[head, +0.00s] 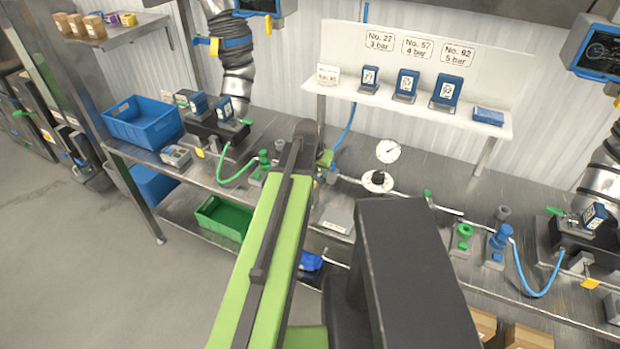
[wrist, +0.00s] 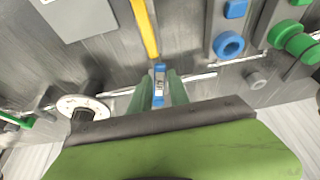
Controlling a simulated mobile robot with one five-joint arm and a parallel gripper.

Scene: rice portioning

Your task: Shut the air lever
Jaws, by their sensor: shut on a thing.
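My gripper (wrist: 159,92) is at the bench beside the white pressure line, its two green fingers closed on a small blue piece (wrist: 159,72) with a white label. A yellow bar (wrist: 145,28) runs from the upper edge of the wrist view down to the blue piece. It looks like the air lever, but I cannot tell where bar and blue piece join. In the head view my arm reaches over the bench and hides most of this spot. A bit of blue (head: 332,176) shows beside my gripper (head: 325,163).
A pressure gauge (head: 388,151) and a round white regulator (head: 377,181) stand to the right; the regulator also shows in the wrist view (wrist: 83,104). A grey plate (head: 337,219) lies in front. Green fittings (head: 264,157) stand left. A shelf (head: 420,112) with blue blocks spans the back.

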